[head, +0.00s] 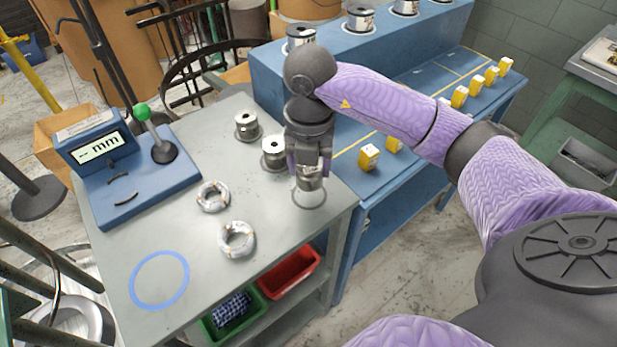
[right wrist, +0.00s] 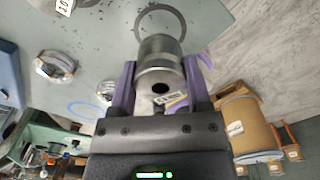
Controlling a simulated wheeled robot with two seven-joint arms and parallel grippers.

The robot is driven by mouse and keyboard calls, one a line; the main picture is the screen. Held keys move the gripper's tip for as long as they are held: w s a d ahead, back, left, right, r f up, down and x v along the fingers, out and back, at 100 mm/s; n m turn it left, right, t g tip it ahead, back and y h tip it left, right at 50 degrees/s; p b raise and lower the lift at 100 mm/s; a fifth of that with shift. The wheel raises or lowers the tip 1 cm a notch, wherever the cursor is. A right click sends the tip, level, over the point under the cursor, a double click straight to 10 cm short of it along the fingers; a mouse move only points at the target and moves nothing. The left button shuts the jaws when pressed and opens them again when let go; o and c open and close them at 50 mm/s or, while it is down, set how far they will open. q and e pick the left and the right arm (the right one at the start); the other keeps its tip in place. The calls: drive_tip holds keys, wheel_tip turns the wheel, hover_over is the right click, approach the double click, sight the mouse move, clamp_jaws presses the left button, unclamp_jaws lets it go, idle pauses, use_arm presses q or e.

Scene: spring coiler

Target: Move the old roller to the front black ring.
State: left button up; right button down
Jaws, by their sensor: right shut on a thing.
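My right gripper (head: 309,172) is shut on a grey metal roller (head: 311,184), held upright over the right end of the grey table. The roller (right wrist: 160,58) also shows in the right wrist view, between the two purple fingers (right wrist: 158,85). A thin black ring (head: 309,207) is marked on the table right below the roller; it also shows in the right wrist view (right wrist: 183,23). The roller covers part of the ring, and I cannot tell whether its base touches the table. My left gripper is not in view.
Two spools (head: 247,126) (head: 273,154) stand behind the roller, the nearer one close to my gripper. Two wire coils (head: 212,196) (head: 237,240) and a blue ring (head: 159,279) lie to the left. A blue gauge (head: 131,170) stands at the back left. A blue bench (head: 352,160) adjoins the table.

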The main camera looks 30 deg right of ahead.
wheel_tip(320, 180, down, 4)
drive_tip(key=shift+f+b, duration=0.15)
drive_tip(key=shift+b, duration=0.5)
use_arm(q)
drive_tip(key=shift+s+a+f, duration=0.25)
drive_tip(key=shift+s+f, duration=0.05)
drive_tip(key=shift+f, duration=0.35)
use_arm(e)
drive_tip(key=shift+c, duration=2.3)
unclamp_jaws()
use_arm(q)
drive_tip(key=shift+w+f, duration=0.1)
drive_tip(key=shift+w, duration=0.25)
use_arm(e)
drive_tip(key=o, duration=0.4)
drive_tip(key=shift+o, duration=0.2)
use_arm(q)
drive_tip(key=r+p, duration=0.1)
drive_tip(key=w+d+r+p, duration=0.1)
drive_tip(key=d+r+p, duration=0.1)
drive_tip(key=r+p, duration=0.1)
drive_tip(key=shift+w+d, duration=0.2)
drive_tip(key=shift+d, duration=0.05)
use_arm(e)
wheel_tip(320, 180, up, 12)
